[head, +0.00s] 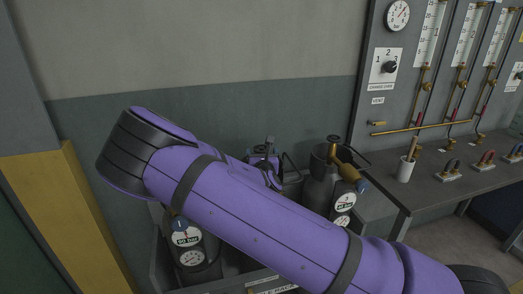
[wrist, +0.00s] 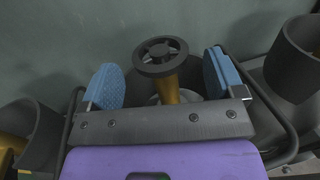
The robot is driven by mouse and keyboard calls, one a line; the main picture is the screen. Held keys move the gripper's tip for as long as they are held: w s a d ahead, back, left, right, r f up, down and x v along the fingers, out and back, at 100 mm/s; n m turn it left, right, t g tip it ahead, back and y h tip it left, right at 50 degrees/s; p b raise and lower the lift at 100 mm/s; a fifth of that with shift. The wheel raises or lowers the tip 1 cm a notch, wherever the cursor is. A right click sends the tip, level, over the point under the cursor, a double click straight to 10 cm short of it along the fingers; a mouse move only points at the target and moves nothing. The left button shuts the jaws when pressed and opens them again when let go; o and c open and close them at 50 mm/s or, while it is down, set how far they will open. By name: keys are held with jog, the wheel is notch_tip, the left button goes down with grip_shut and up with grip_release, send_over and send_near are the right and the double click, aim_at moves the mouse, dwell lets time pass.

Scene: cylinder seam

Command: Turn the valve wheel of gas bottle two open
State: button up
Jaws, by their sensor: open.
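A dark spoked valve wheel (wrist: 161,57) sits on a brass valve (wrist: 178,90) in the middle of the wrist view. It tops the middle gas bottle, whose number I cannot see. My gripper (wrist: 163,80) is open. Its two blue pads stand left and right of the wheel, apart from it, with the wheel a little beyond the gap. In the head view my gripper (head: 265,157) is small behind my purple arm, which hides most of the middle bottle.
A left bottle with a gauge (head: 187,236) and a right bottle (head: 317,190) with its own valve wheel (head: 333,139) flank the middle one. Dark bars (wrist: 262,86) run beside my gripper. The wall is close behind. A bench (head: 425,188) with a cup (head: 406,168) stands right.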

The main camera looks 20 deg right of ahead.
aim_at(261, 145)
jog(key=shift+x, duration=1.8)
jog(key=shift+c, duration=0.5)
jog(key=c, duration=0.8)
